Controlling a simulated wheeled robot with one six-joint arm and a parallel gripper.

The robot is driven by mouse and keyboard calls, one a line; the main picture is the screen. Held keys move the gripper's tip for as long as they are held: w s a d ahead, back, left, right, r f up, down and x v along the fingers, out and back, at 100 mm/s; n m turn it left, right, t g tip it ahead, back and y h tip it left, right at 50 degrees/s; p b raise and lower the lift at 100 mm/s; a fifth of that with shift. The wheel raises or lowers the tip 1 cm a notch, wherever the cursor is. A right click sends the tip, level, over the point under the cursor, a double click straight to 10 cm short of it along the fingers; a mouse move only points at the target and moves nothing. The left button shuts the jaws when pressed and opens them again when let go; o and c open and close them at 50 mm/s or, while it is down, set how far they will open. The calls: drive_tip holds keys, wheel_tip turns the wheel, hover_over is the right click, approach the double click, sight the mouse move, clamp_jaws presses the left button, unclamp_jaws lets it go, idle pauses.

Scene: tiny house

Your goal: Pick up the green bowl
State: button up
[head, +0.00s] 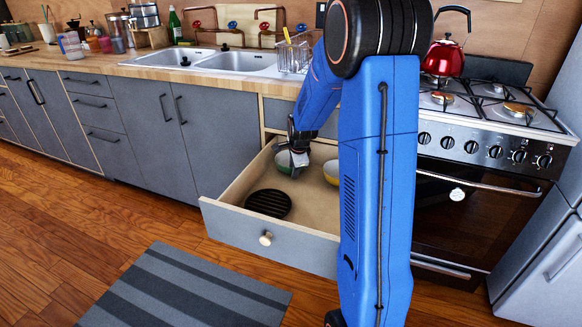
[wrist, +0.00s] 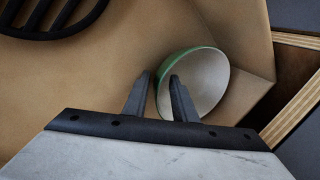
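The green bowl (head: 285,164) sits in the back of the open drawer, partly hidden by my gripper in the head view. In the wrist view the green bowl (wrist: 212,82) shows a green outside and a pale inside, and looks tilted near the drawer corner. My gripper (head: 293,160) reaches down into the drawer at the bowl. In the wrist view its two fingers (wrist: 160,80) are apart, with the bowl's near-left rim between them and the right finger overlapping the pale inside. Whether either finger touches the bowl cannot be told.
The open drawer (head: 226,222) has a yellow bowl (head: 331,172) at its right and a round black slatted object (head: 268,204) towards the front; the latter also shows in the wrist view (wrist: 52,18). A stove (head: 480,190) stands to the right. A striped rug (head: 185,290) lies on the floor.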

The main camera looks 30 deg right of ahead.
drive_tip(key=shift+c, duration=0.6)
clamp_jaws()
drive_tip(key=shift+r, duration=0.1)
